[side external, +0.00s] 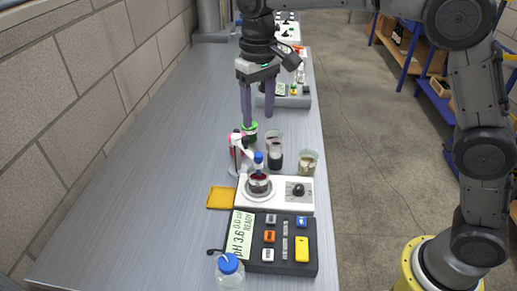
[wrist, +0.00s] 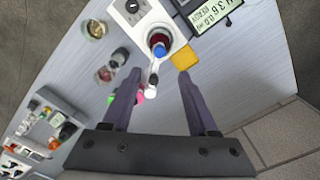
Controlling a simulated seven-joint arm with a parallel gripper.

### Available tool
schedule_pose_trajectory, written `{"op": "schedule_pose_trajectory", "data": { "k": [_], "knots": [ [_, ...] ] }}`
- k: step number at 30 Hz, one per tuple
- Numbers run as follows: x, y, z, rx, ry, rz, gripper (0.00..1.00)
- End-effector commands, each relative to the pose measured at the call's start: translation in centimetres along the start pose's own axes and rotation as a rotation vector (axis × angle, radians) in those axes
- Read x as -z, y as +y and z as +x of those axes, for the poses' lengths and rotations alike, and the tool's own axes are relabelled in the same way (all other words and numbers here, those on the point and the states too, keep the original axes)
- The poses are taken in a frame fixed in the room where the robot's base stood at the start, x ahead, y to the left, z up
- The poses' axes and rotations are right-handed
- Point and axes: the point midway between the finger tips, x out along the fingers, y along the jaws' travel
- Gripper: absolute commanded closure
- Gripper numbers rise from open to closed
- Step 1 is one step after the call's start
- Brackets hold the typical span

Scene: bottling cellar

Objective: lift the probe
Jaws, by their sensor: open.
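The probe (side external: 259,158) has a blue top and stands in a small vessel of dark red liquid (side external: 258,184) on a white stirrer (side external: 297,193). A white holder arm (side external: 240,142) reaches towards it from a stand behind. In the wrist view the blue top (wrist: 159,49) shows over the red liquid, beyond my fingertips. My gripper (side external: 257,118) is open and empty, fingers pointing down, above and behind the probe. It also shows in the wrist view (wrist: 159,75), with the white arm between the fingers. The probe's lower end is hidden in the liquid.
A pH meter (side external: 285,255) and a blue-capped bottle (side external: 229,270) stand in front, a yellow pad (side external: 221,198) to the left. A green-topped item (side external: 250,130) and glasses with liquid (side external: 276,158) stand close by. The bench's left side (side external: 140,180) is clear.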

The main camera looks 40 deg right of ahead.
Motion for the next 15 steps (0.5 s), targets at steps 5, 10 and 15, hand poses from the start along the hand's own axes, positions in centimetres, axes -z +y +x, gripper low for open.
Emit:
{"op": "schedule_pose_trajectory", "data": {
  "k": [5,10,15],
  "knots": [
    [-0.1,0.1,3.6,-0.001,-0.003,0.001,0.41],
    [-0.1,0.1,6.9,-0.001,-0.003,0.001,0.41],
    [0.0,0.1,9.4,0.0,-0.002,0.001,0.41]
  ]
}}
